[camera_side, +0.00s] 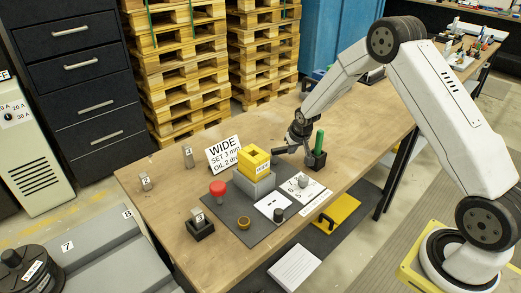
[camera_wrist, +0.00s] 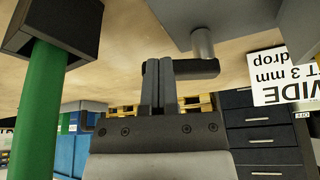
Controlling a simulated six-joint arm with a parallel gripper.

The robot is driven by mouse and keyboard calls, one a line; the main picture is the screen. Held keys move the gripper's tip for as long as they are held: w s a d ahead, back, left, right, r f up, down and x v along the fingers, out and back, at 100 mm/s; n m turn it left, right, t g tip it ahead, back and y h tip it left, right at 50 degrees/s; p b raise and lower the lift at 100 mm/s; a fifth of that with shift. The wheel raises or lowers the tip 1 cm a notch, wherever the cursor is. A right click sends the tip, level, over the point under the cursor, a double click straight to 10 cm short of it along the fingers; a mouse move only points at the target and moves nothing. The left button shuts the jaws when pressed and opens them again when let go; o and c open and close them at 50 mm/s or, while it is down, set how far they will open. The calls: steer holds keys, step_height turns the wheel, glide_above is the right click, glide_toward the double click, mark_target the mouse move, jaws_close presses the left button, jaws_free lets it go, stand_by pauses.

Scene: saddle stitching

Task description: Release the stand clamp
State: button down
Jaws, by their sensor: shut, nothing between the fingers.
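The grey stand (camera_side: 254,184) stands on the dark mat with a yellow block (camera_side: 256,160) on top. A dark lever (camera_side: 280,151), apparently the stand clamp's handle, sticks out on its right side. In the wrist view a grey pin (camera_wrist: 203,43) joins the dark lever (camera_wrist: 203,68) to the grey body above. My gripper (camera_side: 307,150) is right of the stand, near the lever's outer end. In the wrist view my gripper's fingers (camera_wrist: 159,82) are together with nothing between them, overlapping the lever's end; I cannot tell whether they touch it.
A green-handled tool (camera_side: 320,141) stands in a black holder (camera_side: 316,159) close right of my gripper. A WIDE sign (camera_side: 224,154) stands behind the stand. The table's left back is mostly clear.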

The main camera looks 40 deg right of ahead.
steer(key=shift+w+d+n+y, duration=0.3)
steer(key=shift+d+n, duration=0.05)
steer(key=shift+n, duration=0.45)
steer(key=shift+w+d+n+y, duration=0.3)
steer(key=shift+n, duration=0.5)
steer(key=shift+w+d+n+y, duration=0.15)
steer(key=shift+w+n+y, duration=0.15)
steer(key=shift+n, duration=0.35)
steer(key=shift+w+d+n+y, duration=0.15)
steer(key=shift+w+n+y, duration=0.1)
steer(key=shift+n, duration=0.4)
steer(key=shift+w+d, duration=0.1)
steer(key=shift+w, duration=0.1)
steer(key=shift+a, duration=0.2)
steer(key=shift+s+a, duration=0.15)
steer(key=shift+a, duration=0.5)
steer(key=shift+r, duration=0.1)
steer(key=v, duration=0.7)
steer(key=shift+s+r, duration=0.2)
steer(key=shift+r, duration=0.05)
